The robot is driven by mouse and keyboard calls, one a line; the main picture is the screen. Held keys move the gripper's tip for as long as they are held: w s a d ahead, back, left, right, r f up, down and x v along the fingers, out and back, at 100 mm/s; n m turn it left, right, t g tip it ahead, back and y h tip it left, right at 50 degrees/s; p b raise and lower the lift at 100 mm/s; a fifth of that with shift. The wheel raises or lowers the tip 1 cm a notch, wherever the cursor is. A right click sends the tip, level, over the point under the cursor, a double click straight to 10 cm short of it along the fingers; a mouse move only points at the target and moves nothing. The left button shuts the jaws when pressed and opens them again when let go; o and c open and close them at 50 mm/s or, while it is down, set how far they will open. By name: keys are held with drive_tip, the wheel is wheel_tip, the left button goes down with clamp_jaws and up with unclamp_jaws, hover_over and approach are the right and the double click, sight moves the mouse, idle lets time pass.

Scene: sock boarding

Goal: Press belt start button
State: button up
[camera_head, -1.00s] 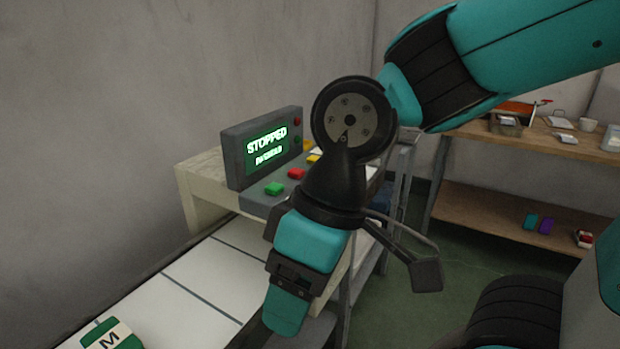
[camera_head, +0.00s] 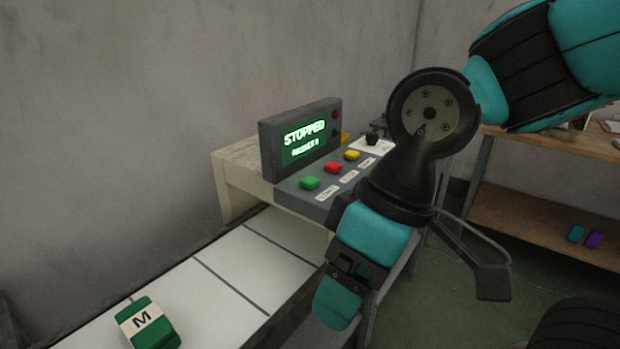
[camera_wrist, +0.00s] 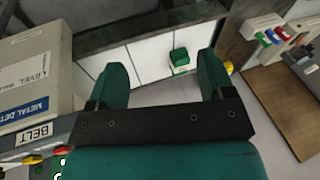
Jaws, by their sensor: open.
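The control panel (camera_head: 293,198) stands beside the belt with a green button (camera_head: 309,183), a red button (camera_head: 333,168) and a yellow button (camera_head: 352,155) in a row, each with a small label too blurred to read. The display (camera_head: 303,139) above them reads "STOPPED". My gripper (camera_head: 337,308) hangs to the right and in front of the panel, apart from the buttons. In the wrist view its two fingers (camera_wrist: 163,78) are spread and empty. There the red button (camera_wrist: 32,160) and yellow button (camera_wrist: 62,150) show at the lower left, near a "BELT" label (camera_wrist: 34,133).
The white belt (camera_head: 215,285) runs along the wall and carries a green pack marked M (camera_head: 150,322). A wooden shelf unit (camera_head: 540,215) stands at the right. The wrist view shows a box labelled "METAL DET" (camera_wrist: 30,75) at the left and a wooden board (camera_wrist: 285,110) at the right.

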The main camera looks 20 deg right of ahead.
clamp_jaws()
idle(1.4)
